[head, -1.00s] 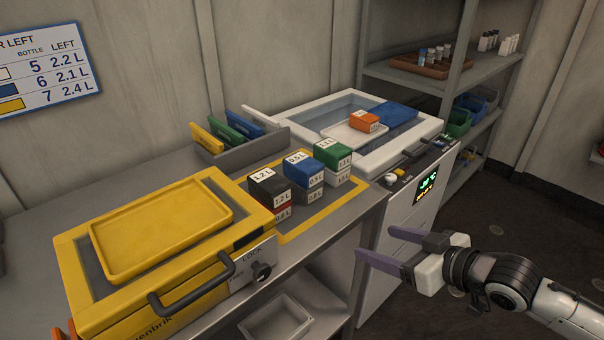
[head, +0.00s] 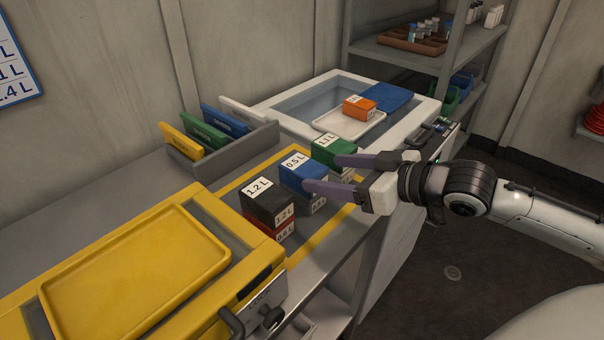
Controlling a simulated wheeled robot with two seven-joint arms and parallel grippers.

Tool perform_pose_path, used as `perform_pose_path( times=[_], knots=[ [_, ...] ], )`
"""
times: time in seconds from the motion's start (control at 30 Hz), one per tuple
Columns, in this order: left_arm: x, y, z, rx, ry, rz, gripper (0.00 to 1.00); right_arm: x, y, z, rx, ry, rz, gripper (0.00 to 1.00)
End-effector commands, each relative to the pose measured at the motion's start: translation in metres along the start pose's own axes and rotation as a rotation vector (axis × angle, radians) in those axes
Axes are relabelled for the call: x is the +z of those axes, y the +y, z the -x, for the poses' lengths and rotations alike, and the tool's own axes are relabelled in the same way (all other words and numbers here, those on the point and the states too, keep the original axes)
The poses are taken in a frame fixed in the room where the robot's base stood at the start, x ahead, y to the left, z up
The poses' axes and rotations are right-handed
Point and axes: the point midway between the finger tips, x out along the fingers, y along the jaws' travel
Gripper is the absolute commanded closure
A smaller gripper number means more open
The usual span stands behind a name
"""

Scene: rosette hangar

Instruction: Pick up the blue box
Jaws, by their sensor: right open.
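The blue box (head: 289,174), labelled 0.5 L, sits on top of a grey box (head: 315,207) in the middle of a row of stacks on the bench. My right gripper (head: 321,173) comes in from the right and is open. Its nearer finger overlaps the blue box's right part in the picture. Its farther finger reaches in front of the green box. I cannot tell whether either finger touches a box. The gripper hides part of the blue box's right side. My left gripper is out of view.
A black box (head: 268,203) on a red one (head: 267,226) stands to the left, close to the blue box. The green box (head: 332,151) stands close on the right. A yellow case (head: 215,209) fills the front left. A white-rimmed basin (head: 421,106) lies behind.

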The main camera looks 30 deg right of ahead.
Motion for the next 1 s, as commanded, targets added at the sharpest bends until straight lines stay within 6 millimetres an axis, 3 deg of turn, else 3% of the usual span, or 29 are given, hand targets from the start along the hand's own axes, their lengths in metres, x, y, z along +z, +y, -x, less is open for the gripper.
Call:
perform_pose_path(
  times=[0.2, 0.57, 1.0],
  knots=[
    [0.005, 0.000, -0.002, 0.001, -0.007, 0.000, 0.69, -0.001, 0.001, -0.019, 0.003, 0.003, -0.001, 0.31],
    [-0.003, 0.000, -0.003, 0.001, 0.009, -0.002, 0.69, -0.001, 0.001, -0.033, 0.003, 0.001, -0.002, 0.31],
    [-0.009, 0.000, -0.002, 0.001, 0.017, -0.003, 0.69, -0.001, -0.001, -0.077, 0.001, 0.000, 0.000, 0.31]
  ],
)
